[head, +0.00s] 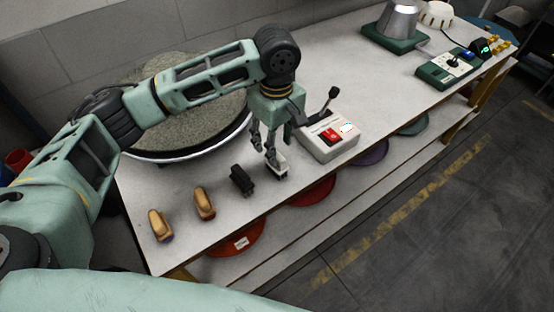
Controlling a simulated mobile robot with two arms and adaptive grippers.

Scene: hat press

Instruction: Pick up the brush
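Two wooden-handled brushes stand on the table near its front left edge, one farther left (160,226) and one beside it (204,203). A black block-like item (241,179) stands to their right. A small item with a pale top and dark base (279,166) is right under my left gripper (265,155). My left gripper points down, and its fingers look spread, with a gap between them. I cannot tell whether a fingertip touches the pale item, which is partly hidden. My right gripper is out of view.
A control box with a red switch and black lever (328,136) stands just right of the gripper. A big round grey-topped drum (190,115) is behind my arm. A metal cone on a green base (398,22) and a green control box (450,68) stand far right. Coloured discs lie on the lower shelf.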

